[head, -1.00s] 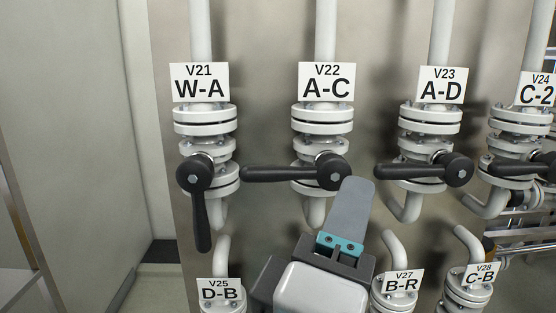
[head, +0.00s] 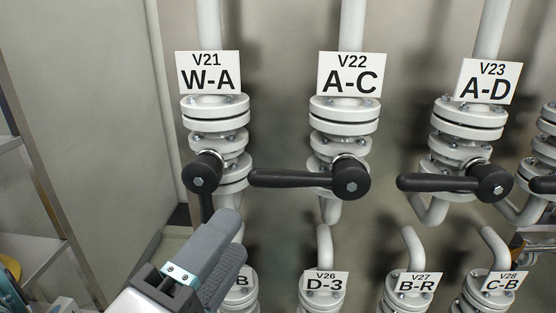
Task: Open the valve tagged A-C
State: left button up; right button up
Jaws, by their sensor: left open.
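The valve tagged A-C (head: 345,117) is at the upper middle of the head view, under its white tag V22 A-C (head: 350,75). Its black lever handle (head: 290,179) lies level, across the pipe, pointing left from the hub (head: 351,181). My left gripper (head: 225,255) is at the lower left, below the W-A valve and left of and below the A-C lever. It is apart from the lever and open, with nothing seen between its fingers. It hides part of the W-A lever and the tag below it. My right gripper is not in view.
The W-A valve (head: 214,122) at left has its lever (head: 206,203) pointing down. The A-D valve (head: 468,120) at right has a level lever (head: 435,183). Lower valves tagged D-3 (head: 325,284), B-R (head: 414,284) and C-B (head: 503,283) stand below. A shelf (head: 30,260) is at far left.

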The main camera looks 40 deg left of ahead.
aim_at(274, 185)
pick_arm(q)
jog(key=x, duration=1.2)
jog(key=shift+w+d+b, duration=0.2)
jog(key=shift+w+b, duration=0.05)
jog(key=shift+b, duration=0.15)
grip_shut()
